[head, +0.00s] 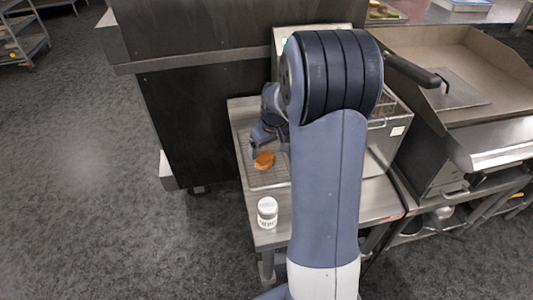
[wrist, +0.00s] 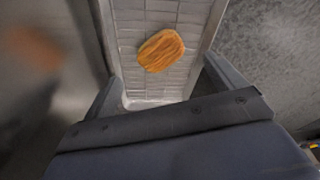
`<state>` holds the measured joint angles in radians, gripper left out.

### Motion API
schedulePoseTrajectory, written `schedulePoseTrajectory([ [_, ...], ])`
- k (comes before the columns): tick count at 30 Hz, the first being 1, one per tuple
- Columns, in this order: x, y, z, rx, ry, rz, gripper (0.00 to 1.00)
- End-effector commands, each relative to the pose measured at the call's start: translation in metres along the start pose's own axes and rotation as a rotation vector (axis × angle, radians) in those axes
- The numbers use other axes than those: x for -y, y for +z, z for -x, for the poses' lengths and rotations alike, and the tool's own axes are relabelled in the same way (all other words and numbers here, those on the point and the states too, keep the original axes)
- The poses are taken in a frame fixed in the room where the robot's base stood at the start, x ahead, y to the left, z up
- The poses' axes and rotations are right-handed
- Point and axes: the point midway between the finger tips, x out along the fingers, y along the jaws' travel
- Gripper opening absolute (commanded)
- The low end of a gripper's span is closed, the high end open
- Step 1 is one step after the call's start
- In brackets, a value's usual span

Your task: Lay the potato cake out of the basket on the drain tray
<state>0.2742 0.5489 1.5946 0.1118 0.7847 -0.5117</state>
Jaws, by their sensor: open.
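The potato cake (head: 264,160) is a golden-orange slab lying on the drain tray (head: 272,182), a metal rack left of the fryer. In the wrist view the cake (wrist: 161,50) rests flat on the gridded drain tray (wrist: 140,93), ahead of my fingers. My gripper (wrist: 161,82) is open and empty, with its two fingers spread to either side of the tray. In the head view my gripper (head: 266,142) is just behind the cake, partly hidden by my arm. The basket is mostly hidden behind my arm; part of it (head: 379,108) shows at the right.
A white jar (head: 267,212) stands on the front left of the steel table (head: 375,197). The fryer (head: 385,150) stands right of the tray, largely behind my arm. A griddle (head: 470,75) is further right.

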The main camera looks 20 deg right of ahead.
Motion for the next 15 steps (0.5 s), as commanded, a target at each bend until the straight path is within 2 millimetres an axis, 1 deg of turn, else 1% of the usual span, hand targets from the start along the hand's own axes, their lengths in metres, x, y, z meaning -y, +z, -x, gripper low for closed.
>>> schedulePoseTrajectory([
  [1, -0.001, -0.001, 0.013, -0.003, 0.002, 0.0, 0.9],
  [3, -0.001, -0.001, 0.026, -0.003, 0.002, -0.001, 0.9],
  [6, -0.001, -0.001, 0.041, -0.002, 0.001, -0.001, 0.9],
  [10, -0.001, 0.0, 0.053, -0.001, 0.001, -0.001, 0.9],
  [15, 0.0, 0.0, 0.056, 0.001, 0.001, -0.001, 0.9],
])
